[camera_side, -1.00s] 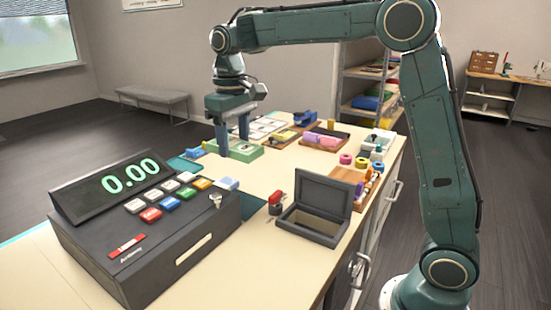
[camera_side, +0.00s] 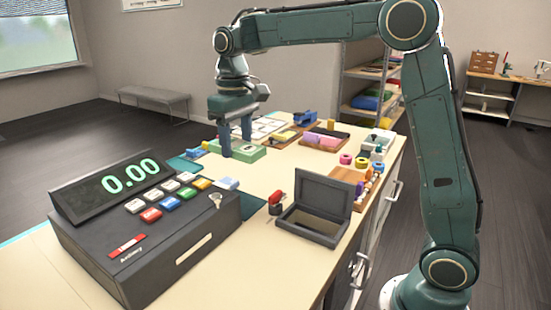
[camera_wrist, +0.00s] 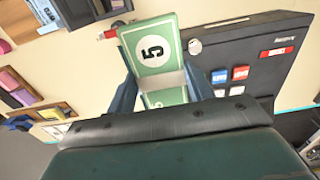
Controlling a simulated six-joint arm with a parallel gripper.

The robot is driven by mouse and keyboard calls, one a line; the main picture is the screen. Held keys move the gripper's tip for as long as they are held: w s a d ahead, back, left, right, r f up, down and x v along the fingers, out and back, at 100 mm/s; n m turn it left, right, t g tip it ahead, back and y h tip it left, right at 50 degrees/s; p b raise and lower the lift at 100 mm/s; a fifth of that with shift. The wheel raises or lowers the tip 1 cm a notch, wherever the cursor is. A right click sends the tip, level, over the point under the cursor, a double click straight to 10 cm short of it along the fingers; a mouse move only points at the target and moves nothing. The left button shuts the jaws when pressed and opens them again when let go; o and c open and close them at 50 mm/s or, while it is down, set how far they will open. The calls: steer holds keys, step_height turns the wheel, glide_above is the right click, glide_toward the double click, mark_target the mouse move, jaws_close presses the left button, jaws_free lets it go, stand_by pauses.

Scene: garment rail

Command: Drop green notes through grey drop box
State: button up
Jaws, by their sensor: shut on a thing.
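My gripper (camera_side: 237,146) points down at the green notes (camera_side: 251,153) on the far part of the counter. In the wrist view its fingers (camera_wrist: 158,68) stand on either side of a green piece marked 5 (camera_wrist: 152,44), shut on it. A second green part shows below a pale band; I cannot tell whether it is the same piece. A dark grey box (camera_side: 310,224) with its lid raised stands open on the near right part of the counter; part of it also shows in the wrist view (camera_wrist: 80,12).
A dark cash register (camera_side: 150,245) reading 0.00 fills the counter's left front. Wooden trays (camera_side: 322,141), tape rolls (camera_side: 361,163) and several small items line the right and back. The middle counter is clear.

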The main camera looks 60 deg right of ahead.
steer(key=s+d+f, duration=0.4)
steer(key=s+d, duration=0.1)
steer(key=s, duration=0.2)
steer(key=s+d+f, duration=0.4)
steer(key=s, duration=0.4)
steer(key=shift+d, duration=0.35)
steer(key=shift+w+f, duration=0.1)
steer(key=shift+f, duration=0.05)
steer(key=shift+f, duration=3.95)
steer(key=shift+f, duration=0.35)
steer(key=o, duration=1.1)
steer(key=shift+c, duration=0.2)
steer(key=shift+d+r, duration=0.1)
steer(key=shift+r, duration=0.1)
steer(key=shift+c, duration=0.4)
